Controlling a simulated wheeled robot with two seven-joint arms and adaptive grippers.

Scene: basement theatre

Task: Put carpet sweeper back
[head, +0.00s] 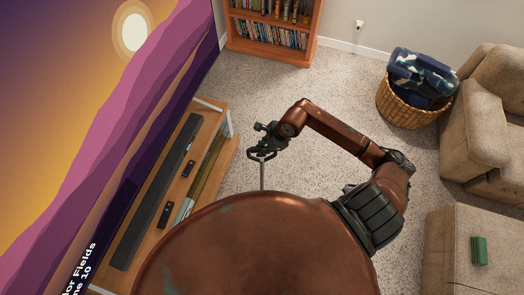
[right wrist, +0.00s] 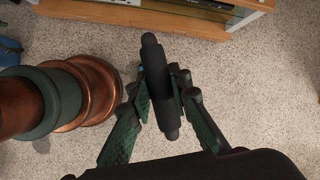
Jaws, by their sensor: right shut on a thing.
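The carpet sweeper (head: 262,177) shows in the head view only as a thin grey pole below my right gripper (head: 262,152). Its lower end is hidden behind my own copper-coloured body. In the right wrist view my right gripper (right wrist: 163,92) is shut on the sweeper's dark rounded grip (right wrist: 155,65), with a green-padded finger on each side. My left gripper is in neither view.
A wooden media console (head: 141,257) with a soundbar (head: 155,190) and remotes stands left under a large screen. A bookcase (head: 270,53) is at the back. A wicker basket (head: 405,108) and an armchair (head: 486,125) stand right. Carpet between is clear.

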